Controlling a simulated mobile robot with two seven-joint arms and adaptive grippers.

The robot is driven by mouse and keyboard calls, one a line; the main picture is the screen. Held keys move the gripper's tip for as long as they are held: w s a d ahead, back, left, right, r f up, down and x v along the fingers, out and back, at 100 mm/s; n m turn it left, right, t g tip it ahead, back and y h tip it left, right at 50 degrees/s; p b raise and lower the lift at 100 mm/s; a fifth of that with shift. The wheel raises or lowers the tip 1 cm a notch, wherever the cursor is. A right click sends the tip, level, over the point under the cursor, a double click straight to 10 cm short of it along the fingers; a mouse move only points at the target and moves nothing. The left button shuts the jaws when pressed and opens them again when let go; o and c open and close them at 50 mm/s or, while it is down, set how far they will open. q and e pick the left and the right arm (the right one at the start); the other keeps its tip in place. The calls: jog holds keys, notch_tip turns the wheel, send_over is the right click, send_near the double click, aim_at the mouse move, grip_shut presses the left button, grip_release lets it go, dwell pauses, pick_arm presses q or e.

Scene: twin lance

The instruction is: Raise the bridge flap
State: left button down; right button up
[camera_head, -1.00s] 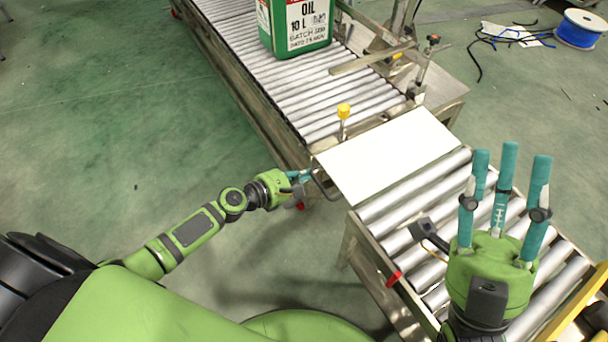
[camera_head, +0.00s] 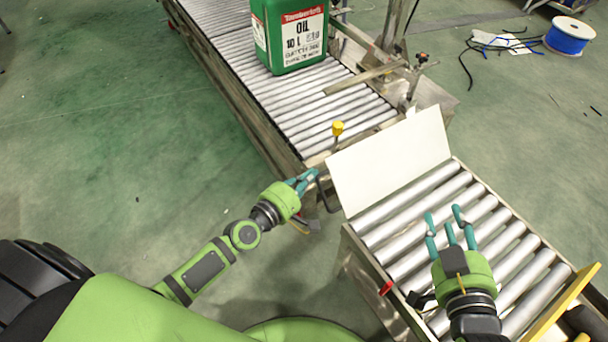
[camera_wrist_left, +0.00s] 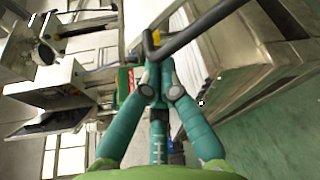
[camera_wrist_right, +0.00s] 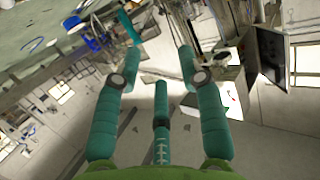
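The bridge flap (camera_head: 390,160) is a white panel in the head view, between the two roller conveyors. It stands tilted, its far edge raised. A dark bent handle (camera_head: 322,194) is at its left side. My left gripper (camera_head: 312,175) is at this handle. In the left wrist view the dark handle (camera_wrist_left: 200,27) runs down to the fingertips, which close together around its end. My right gripper (camera_head: 443,218) is over the near conveyor's rollers, to the right of and nearer than the flap. Its fingers are spread and empty in the right wrist view (camera_wrist_right: 158,50).
A green oil canister (camera_head: 290,38) stands on the far conveyor (camera_head: 310,110). A yellow-topped knob (camera_head: 337,128) is by the flap's far left corner. The near conveyor (camera_head: 405,205) has bare rollers and a yellow bar (camera_head: 562,308) at right. A blue cable spool (camera_head: 569,37) lies far right.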

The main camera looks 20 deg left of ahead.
pick_arm(q)
jog(key=s+d+r+m+t+h, duration=0.1)
jog(key=s+d+r+m+t, duration=0.1)
jog(key=s+d+m, duration=0.4)
jog(key=shift+s+d+r+m+t+p, duration=0.2)
jog(key=shift+d+r+m+t+p, duration=0.15)
jog(key=shift+d+r+m, duration=0.85)
pick_arm(e)
notch_tip(320, 180, down, 5)
jog(key=s+d+g+h, duration=0.1)
jog(key=s+d+g, duration=0.1)
jog(key=g, duration=0.1)
jog(key=shift+s+f, duration=0.15)
pick_arm(q)
jog(key=shift+a+f, duration=0.1)
jog(key=shift+f, duration=0.15)
jog(key=shift+a+r, duration=0.1)
jog(key=shift+r, duration=0.05)
